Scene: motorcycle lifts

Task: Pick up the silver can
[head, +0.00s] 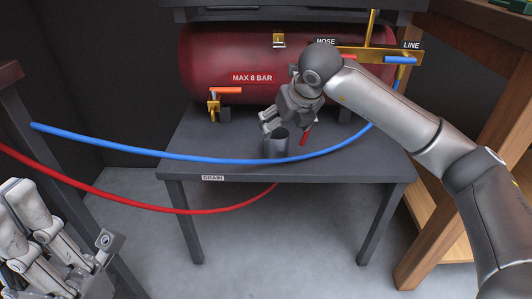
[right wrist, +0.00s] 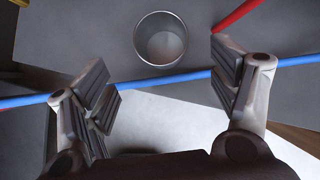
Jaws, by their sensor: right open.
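The silver can (head: 277,144) stands upright on the dark grey table, near its front edge, behind the blue hose. In the right wrist view the can (right wrist: 160,40) is seen from above; its open top shows and it looks empty.
A blue hose (head: 180,154) crosses in front of the can, and a red hose (head: 190,210) hangs below the table front. The table (head: 190,140) carries a red tank (head: 215,50) at the back. A wooden bench (head: 480,110) stands right. A dark post (head: 30,130) stands left.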

